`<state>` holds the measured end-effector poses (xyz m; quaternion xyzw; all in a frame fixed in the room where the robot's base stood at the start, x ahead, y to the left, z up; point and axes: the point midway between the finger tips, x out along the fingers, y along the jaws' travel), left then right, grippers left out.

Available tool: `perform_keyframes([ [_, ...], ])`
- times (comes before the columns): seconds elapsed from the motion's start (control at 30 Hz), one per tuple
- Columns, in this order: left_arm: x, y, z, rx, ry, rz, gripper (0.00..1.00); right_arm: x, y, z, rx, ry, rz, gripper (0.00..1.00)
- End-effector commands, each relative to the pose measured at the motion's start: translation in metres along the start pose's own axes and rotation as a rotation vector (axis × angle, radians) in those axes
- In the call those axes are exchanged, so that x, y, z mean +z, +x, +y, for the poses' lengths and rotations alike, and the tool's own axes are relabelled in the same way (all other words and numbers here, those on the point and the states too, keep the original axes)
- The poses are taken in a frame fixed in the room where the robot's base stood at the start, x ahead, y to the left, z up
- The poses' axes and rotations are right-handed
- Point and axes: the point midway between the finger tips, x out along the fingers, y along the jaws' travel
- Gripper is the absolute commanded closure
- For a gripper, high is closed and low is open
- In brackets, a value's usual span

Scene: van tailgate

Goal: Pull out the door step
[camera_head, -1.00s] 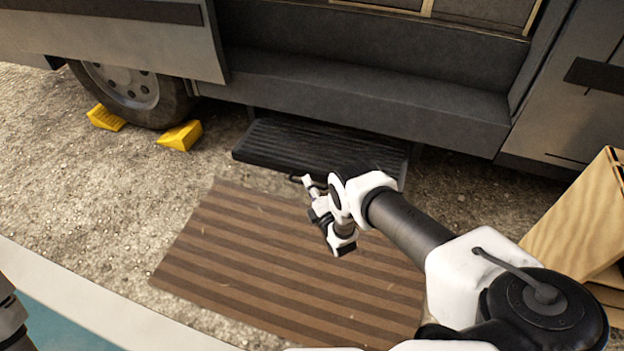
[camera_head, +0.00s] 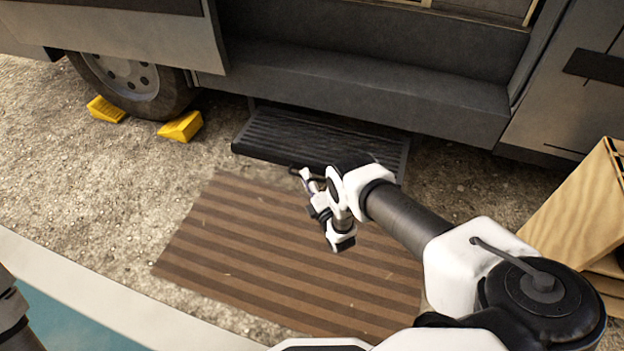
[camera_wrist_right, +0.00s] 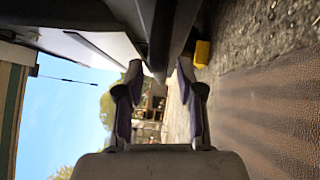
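The door step (camera_head: 320,135) is a black ribbed tread that sticks out from under the van's doorway, low over the ground. My right gripper (camera_head: 304,176) is at the middle of its front edge. In the right wrist view the two fingers (camera_wrist_right: 160,72) stand on either side of a dark bar at the step's front (camera_wrist_right: 177,38), with their tips close to it. The exact contact is hard to see. My left gripper is out of view; only a bit of my left arm shows at the left edge.
A brown striped mat (camera_head: 270,260) lies on the gravel in front of the step. Yellow wheel chocks (camera_head: 181,127) sit by the van's wheel (camera_head: 130,85). A wooden crate (camera_head: 575,205) stands at the right. The gravel left of the mat is clear.

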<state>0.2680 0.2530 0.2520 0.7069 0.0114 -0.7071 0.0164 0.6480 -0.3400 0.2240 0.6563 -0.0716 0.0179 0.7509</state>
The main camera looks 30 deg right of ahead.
Motion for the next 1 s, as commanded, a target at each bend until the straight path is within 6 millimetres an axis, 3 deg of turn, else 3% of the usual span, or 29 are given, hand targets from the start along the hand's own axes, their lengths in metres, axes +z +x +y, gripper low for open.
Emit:
perform_keyframes([
  [0.17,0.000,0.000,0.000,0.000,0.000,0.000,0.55,0.000,-0.033,-0.001,-0.005,0.000,0.000,0.63],
  [0.4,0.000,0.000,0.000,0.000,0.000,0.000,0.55,-0.001,-0.093,-0.001,-0.004,0.001,0.002,0.63],
  [0.5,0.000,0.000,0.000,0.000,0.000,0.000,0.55,-0.001,-0.109,-0.001,-0.003,0.001,0.002,0.63],
  [1.0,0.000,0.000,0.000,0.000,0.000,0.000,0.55,-0.001,-0.117,0.000,0.000,0.001,0.002,0.63],
])
